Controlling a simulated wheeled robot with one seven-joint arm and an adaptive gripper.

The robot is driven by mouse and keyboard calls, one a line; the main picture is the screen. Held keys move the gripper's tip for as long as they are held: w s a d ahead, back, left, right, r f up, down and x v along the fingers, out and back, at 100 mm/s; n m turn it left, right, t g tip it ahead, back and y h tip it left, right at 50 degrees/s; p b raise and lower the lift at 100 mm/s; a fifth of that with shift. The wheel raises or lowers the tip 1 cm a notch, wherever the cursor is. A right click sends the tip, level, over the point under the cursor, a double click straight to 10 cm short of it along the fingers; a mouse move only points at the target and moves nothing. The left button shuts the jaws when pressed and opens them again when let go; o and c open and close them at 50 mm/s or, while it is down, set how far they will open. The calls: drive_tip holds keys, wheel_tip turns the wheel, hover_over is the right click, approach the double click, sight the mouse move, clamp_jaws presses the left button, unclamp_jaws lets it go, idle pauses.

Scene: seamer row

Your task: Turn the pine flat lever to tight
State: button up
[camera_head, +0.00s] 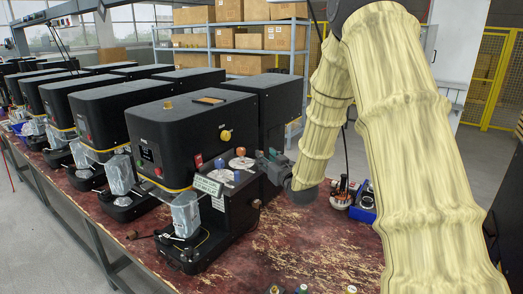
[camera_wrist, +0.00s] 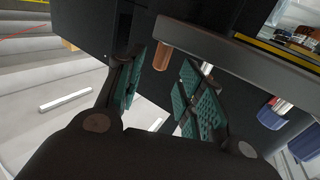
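The nearest black seamer (camera_head: 190,130) stands on the worn red bench. Its right-hand side carries two round pale dials with small red, blue and orange-brown knobs (camera_head: 240,152). My gripper (camera_head: 268,165) is at the right of these dials, close to the machine's side. In the wrist view my gripper (camera_wrist: 165,90) is open, with a gap between its teal ribbed pads. A dark machine body lies beyond the fingers. A copper-brown peg (camera_wrist: 163,56) shows near the fingertips. I cannot pick out a pine flat lever for certain; the gripper may hide it.
More black seamers (camera_head: 88,100) line the bench to the left. A yellow knob (camera_head: 226,135) sticks out of the near machine. A blue bin (camera_head: 364,204) and small parts stand right of my gripper. The bench front (camera_head: 290,245) is mostly clear, with a few small pieces at the edge.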

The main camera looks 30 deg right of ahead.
drive_tip(key=shift+w+d+p, duration=0.25)
drive_tip(key=shift+w+p, duration=0.15)
drive_tip(key=shift+w, duration=0.8)
drive_tip(key=shift+w+d+p, duration=0.2)
drive_tip(key=shift+w+p, duration=0.15)
drive_tip(key=shift+w, duration=0.85)
drive_tip(key=shift+a, duration=0.1)
clamp_jaws()
